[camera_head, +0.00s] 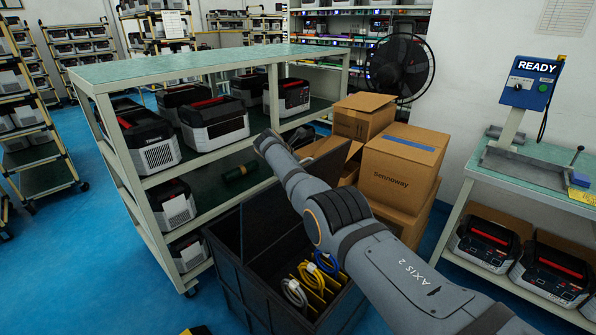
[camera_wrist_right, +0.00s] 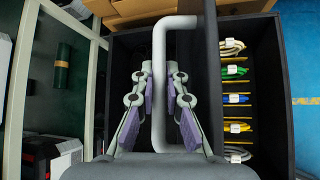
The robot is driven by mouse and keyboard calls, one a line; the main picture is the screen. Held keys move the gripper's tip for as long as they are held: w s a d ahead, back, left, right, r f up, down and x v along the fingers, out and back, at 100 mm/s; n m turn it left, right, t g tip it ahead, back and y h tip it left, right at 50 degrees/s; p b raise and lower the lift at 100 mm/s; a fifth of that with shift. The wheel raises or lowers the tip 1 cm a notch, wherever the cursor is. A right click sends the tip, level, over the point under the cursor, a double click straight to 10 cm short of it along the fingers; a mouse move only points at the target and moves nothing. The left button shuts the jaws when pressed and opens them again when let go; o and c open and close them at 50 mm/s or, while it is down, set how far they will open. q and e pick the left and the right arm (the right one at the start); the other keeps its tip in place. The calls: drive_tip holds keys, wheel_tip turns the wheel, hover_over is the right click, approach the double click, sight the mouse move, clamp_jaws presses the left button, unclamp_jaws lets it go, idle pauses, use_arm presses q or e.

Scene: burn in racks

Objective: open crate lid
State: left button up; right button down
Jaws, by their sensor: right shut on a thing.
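The black crate (camera_head: 240,285) stands on the floor below my right arm, with its top open on the side nearest me. In the right wrist view its wall (camera_wrist_right: 285,100) runs along the right. The dark lid (camera_wrist_right: 212,70) shows there nearly edge-on, raised from the crate. A light grey bar handle (camera_wrist_right: 160,75) is on the lid. My right gripper (camera_wrist_right: 160,78) has its fingers on both sides of the handle and is shut on it. In the head view my right arm hides the gripper and handle. My left gripper is in neither view.
Coiled cables (camera_head: 296,292) in several colours lie in yellow-divided slots inside the crate. A shelf rack (camera_head: 150,182) with devices stands close on the left. Cardboard boxes (camera_head: 400,175) are stacked behind the crate. A workbench (camera_head: 530,170) stands on the right.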

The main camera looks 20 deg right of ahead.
drive_tip(key=shift+r, duration=0.15)
drive_tip(key=c, duration=1.7)
unclamp_jaws()
drive_tip(key=shift+o, duration=0.2)
drive_tip(key=shift+v, duration=0.8)
drive_tip(key=v, duration=1)
drive_tip(key=shift+s+a+r, duration=0.1)
